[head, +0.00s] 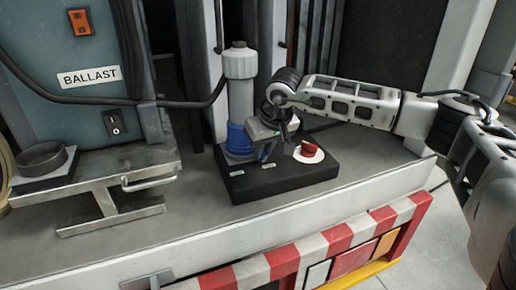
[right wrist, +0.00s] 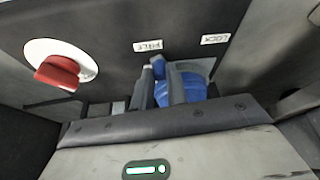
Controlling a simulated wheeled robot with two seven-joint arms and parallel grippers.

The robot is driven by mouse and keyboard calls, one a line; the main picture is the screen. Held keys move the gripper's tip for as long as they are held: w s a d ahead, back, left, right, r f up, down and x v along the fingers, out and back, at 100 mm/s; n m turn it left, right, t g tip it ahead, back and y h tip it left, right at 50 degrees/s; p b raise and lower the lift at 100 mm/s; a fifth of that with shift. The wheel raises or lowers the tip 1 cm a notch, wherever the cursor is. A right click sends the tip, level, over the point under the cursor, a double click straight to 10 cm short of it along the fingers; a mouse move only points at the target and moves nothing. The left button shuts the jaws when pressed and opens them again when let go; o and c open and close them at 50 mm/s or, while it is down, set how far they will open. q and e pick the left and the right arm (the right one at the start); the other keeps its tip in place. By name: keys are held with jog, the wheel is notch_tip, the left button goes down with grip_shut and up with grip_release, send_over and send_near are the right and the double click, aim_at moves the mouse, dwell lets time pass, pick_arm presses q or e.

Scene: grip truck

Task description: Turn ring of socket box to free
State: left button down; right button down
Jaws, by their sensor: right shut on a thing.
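The black socket box (head: 290,180) sits on the grey truck deck. A grey plug stands upright in it, with a blue ring (head: 238,138) around its base. My right gripper (head: 267,152) is low over the box, right of the plug. In the right wrist view its two grey fingers (right wrist: 160,82) are shut on a blue part of the ring (right wrist: 190,84). That part lies beside the upside-down FREE label (right wrist: 148,45); the LOCK label (right wrist: 214,38) is farther right. The gripper partly hides the ring. My left gripper is not in view.
A red knob (head: 308,149) on a white disc is on the box, close right of my gripper. A thick cable (head: 180,100) runs left from the plug. The BALLAST cabinet (head: 85,100) and a metal bracket (head: 122,182) are at left. The deck in front of the box is clear.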

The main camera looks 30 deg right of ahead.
jog(key=shift+r, duration=0.1)
jog(key=c, duration=1.4)
grip_release()
jog(key=v, duration=1.6)
jog(key=shift+w+b, duration=0.1)
jog(key=shift+b, duration=0.3)
